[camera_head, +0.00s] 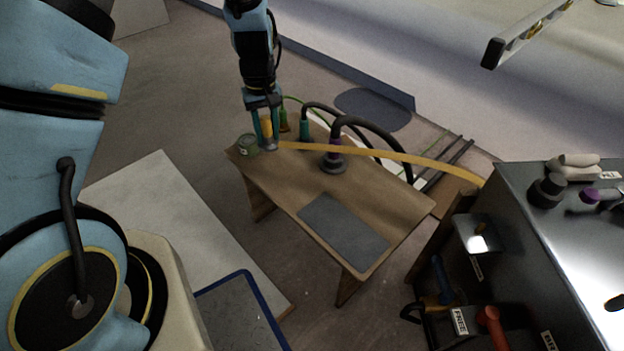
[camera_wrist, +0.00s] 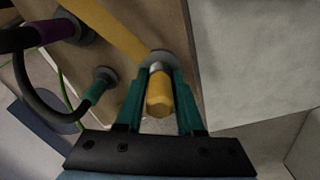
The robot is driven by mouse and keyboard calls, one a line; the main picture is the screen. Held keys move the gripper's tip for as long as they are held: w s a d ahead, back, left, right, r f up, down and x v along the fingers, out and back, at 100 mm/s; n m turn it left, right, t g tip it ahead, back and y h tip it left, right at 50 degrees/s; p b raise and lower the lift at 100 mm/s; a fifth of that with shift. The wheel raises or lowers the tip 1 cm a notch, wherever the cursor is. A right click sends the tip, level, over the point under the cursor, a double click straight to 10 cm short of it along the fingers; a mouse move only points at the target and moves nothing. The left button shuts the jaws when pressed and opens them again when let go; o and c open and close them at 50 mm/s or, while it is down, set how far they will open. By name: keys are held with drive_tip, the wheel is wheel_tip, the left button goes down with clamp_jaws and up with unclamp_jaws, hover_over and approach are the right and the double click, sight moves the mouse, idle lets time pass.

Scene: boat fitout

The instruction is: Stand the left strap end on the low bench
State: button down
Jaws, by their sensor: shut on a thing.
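The low bench (camera_head: 282,183) is a brown wooden table with a grey mat on it. My gripper (camera_head: 268,143) is over its far left corner, pointing down. It is shut on the left strap end (camera_wrist: 159,100), a yellow handle with a metal collar and a round grey base. The base (camera_wrist: 156,62) is at the bench top; I cannot tell if it touches. A yellow strap (camera_head: 380,155) runs from it across the bench to the right. In the wrist view the green fingers stand on both sides of the yellow handle.
A purple-collared hose end (camera_head: 334,158) and a green-collared one (camera_head: 304,130) stand on the bench, right of my gripper. The grey mat (camera_head: 343,230) is clear. A dark metal cabinet (camera_head: 570,240) stands at the right.

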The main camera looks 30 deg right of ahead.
wheel_tip(320, 180, down, 10)
drive_tip(key=shift+r+b, duration=0.2)
drive_tip(key=shift+b, duration=0.8)
drive_tip(key=shift+f, duration=0.2)
drive_tip(key=c, duration=0.5)
unclamp_jaws()
